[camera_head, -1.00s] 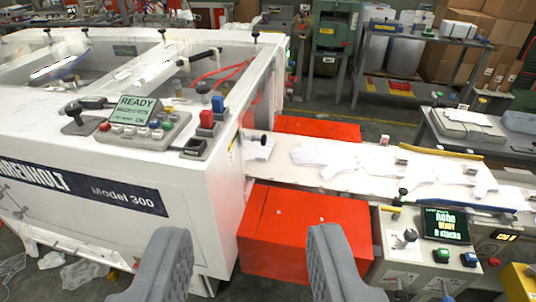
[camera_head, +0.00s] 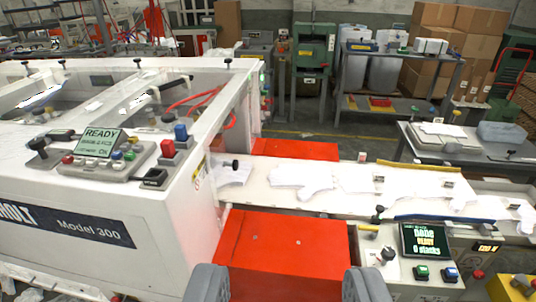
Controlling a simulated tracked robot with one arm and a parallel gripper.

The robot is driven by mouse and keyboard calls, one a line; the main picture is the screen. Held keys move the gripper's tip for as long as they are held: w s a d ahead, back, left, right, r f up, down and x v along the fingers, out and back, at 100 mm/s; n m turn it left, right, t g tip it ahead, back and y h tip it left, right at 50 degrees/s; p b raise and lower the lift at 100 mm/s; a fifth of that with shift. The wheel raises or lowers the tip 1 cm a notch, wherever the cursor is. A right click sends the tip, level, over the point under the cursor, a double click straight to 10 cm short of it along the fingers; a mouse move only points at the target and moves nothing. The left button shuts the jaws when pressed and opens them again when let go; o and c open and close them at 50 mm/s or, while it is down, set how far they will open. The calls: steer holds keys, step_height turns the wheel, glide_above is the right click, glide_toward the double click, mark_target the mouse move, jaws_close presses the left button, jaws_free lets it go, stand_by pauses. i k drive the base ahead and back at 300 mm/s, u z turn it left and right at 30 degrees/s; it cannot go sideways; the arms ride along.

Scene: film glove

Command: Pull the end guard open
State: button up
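The white Model 300 machine (camera_head: 160,200) fills the left, its right end facing the conveyor (camera_head: 350,198). I cannot tell for certain which part is the end guard. An orange-red box-shaped cover (camera_head: 285,243) stands at that end on the near side of the conveyor, and another orange-red cover (camera_head: 295,149) is on the far side. A small black knob (camera_head: 235,164) stands out at the machine's end, just above the conveyor. My gripper (camera_head: 287,286) is open and empty, its two grey fingers wide apart at the bottom edge, in front of the near cover in the picture.
White film gloves (camera_head: 300,180) lie along the conveyor. A control panel with a READY display (camera_head: 102,142) sits on the machine. A second panel (camera_head: 424,240) stands at the lower right, beside a yellow box (camera_head: 512,284). Grey floor lies open behind the conveyor.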

mark_target(234, 165)
steer(key=z, duration=0.05)
steer(key=i, duration=1.3)
steer(key=u, duration=0.45)
